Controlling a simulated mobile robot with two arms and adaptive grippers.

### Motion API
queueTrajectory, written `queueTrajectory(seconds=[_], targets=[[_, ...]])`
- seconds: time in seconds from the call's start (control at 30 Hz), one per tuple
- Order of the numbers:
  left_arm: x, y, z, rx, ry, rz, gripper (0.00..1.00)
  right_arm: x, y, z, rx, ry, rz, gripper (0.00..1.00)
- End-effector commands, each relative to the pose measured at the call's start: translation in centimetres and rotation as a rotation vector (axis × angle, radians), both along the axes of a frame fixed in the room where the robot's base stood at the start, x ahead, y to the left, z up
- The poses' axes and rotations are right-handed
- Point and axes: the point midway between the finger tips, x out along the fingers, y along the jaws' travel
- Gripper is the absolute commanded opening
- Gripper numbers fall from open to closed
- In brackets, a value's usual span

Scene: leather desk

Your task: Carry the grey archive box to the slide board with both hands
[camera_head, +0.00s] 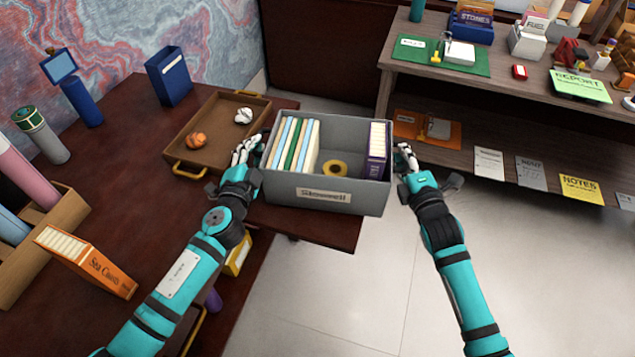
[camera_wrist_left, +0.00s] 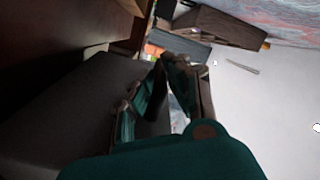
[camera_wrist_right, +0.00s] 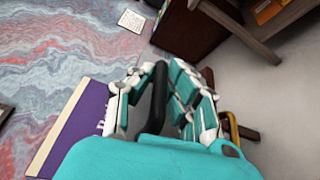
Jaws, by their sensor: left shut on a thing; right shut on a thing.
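The grey archive box (camera_head: 375,199) is upright at the desk's right end, with a label on its front. It holds several pale and green files (camera_head: 293,145), a yellow tape roll (camera_head: 334,168) and purple binders (camera_head: 376,150). Whether the box touches the desk, I cannot tell. A green board (camera_head: 477,68) with a white card lies on the shelf top; an orange board (camera_head: 408,122) lies on the lower shelf. Which is the slide board is unclear.
The desk (camera_head: 160,215) carries a brown tray (camera_head: 214,115) with crumpled balls, just left of the box, and a blue holder (camera_head: 168,76). The shelf unit (camera_head: 455,85) stands at back right, its top crowded at right. Open floor (camera_head: 380,270) lies in front.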

Motion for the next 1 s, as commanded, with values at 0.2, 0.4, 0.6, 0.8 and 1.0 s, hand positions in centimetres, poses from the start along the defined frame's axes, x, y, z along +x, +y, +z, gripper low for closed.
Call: queueTrajectory(seconds=[0.2, 0.4, 0.6, 0.8, 1.0], targets=[[0.2, 0.5, -1.2, 0.002, -0.006, 0.011, 0.0, 0.1, -0.4, -1.2, -0.003, -0.007, -0.007, 0.0], [0.1, 0.4, -1.1, 0.002, 0.0, 0.009, 0.36, 0.0, -0.3, -1.2, -0.003, 0.002, -0.004, 0.37], [0.1, 0.2, -1.0, 0.002, -0.004, 0.005, 0.36, 0.0, -0.1, -1.2, -0.001, 0.0, -0.002, 0.37], [-1.1, 0.2, -1.1, -0.001, -0.001, 0.002, 0.36, 0.0, -0.1, -1.1, 0.0, 0.0, -0.001, 0.37], [-5.2, 0.6, -1.4, -0.001, 0.005, 0.002, 0.36, 0.0, 0.0, -1.2, 0.0, 0.0, -0.001, 0.37]])
